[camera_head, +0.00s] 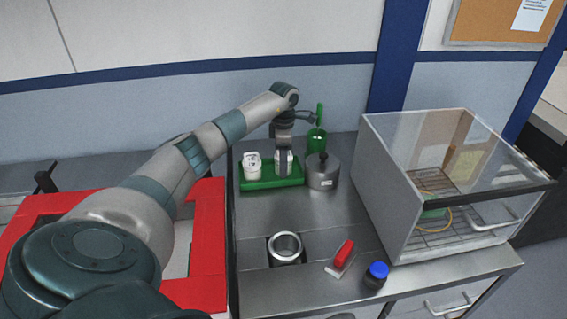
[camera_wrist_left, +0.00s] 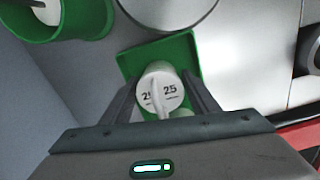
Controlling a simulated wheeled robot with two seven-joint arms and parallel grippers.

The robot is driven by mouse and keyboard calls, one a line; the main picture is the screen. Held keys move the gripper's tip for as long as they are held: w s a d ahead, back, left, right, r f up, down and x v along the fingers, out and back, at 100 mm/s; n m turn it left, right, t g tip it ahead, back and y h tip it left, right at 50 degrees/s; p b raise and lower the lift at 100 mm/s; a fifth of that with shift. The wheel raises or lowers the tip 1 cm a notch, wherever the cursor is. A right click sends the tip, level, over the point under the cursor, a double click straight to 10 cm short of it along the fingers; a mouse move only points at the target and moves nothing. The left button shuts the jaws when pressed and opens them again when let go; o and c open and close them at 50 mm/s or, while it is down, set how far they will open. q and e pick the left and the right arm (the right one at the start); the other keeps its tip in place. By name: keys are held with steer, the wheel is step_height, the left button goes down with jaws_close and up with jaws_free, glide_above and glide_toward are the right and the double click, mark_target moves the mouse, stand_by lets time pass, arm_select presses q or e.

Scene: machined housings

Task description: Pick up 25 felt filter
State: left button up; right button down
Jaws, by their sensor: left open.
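A white round piece marked 25, the 25 felt filter (camera_wrist_left: 158,80), stands on a green tray (camera_wrist_left: 185,52) in the left wrist view. My left gripper (camera_wrist_left: 160,92) is open, with one finger on each side of the filter; I cannot tell whether they touch it. In the head view, the left gripper (camera_head: 284,168) points down over the right half of the green tray (camera_head: 262,184) and partly hides a white piece (camera_head: 290,158) there. Another white piece (camera_head: 252,166) stands at the tray's left. My right gripper is not in view.
A grey lidded pot (camera_head: 323,172) stands close right of the tray, with a green cup (camera_head: 317,140) behind. A clear-fronted cabinet (camera_head: 385,190) fills the right. The middle of the steel bench is clear.

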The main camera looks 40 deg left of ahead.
arm_select(q)
steer(key=c, duration=0.8)
steer(key=shift+o, duration=0.2)
steer(key=shift+r, duration=0.1)
steer(key=shift+r+b, duration=0.4)
steer(key=shift+r, duration=0.1)
step_height(320, 180, up, 8)
steer(key=b, duration=0.2)
steer(key=shift+f+b, duration=0.25)
steer(key=shift+b, duration=0.15)
steer(key=shift+r, duration=0.7)
